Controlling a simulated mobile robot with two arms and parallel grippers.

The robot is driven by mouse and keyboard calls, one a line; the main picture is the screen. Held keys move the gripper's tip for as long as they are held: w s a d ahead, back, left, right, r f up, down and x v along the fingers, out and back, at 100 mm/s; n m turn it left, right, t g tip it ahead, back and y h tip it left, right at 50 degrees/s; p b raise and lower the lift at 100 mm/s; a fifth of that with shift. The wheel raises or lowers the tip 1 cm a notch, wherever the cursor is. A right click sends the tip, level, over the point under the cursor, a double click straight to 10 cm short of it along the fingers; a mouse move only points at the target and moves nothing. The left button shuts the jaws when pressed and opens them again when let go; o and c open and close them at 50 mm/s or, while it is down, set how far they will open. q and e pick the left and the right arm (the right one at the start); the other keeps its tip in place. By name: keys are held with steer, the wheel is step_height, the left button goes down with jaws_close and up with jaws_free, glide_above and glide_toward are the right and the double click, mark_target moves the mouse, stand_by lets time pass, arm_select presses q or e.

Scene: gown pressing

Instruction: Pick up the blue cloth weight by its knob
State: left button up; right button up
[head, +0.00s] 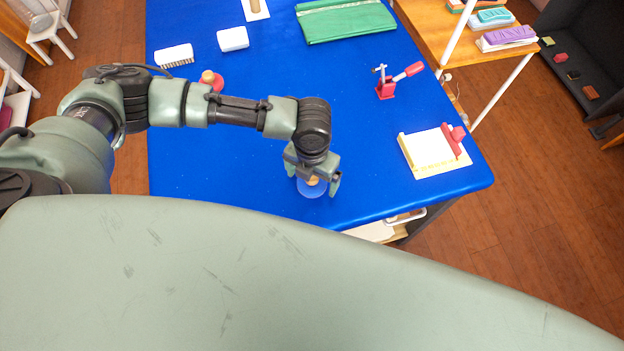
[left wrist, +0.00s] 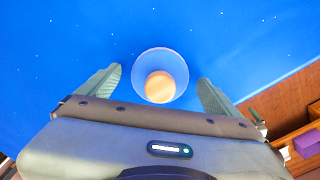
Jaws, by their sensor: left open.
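The blue cloth weight (head: 311,190) is a round blue disc with a tan wooden knob (head: 312,181) on the blue table. In the left wrist view the weight (left wrist: 160,62) shows as a pale blue disc and its knob (left wrist: 160,87) as a tan ball. My left gripper (head: 314,186) is over the weight, pointing down. In the wrist view my left gripper (left wrist: 160,85) is open, with one finger on each side of the knob and a gap on both sides. My right gripper is not in view.
On the blue table (head: 240,120) stand a red weight (head: 212,80), a red clamp-like tool (head: 386,86), a white-and-cream board with a red part (head: 433,152), a brush (head: 174,56), a white block (head: 233,39) and folded green cloth (head: 345,21). The table's front edge is near the blue weight.

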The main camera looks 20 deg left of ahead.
arm_select(q)
steer(key=c, duration=1.9)
steer(key=shift+w+r, duration=0.1)
jaws_close()
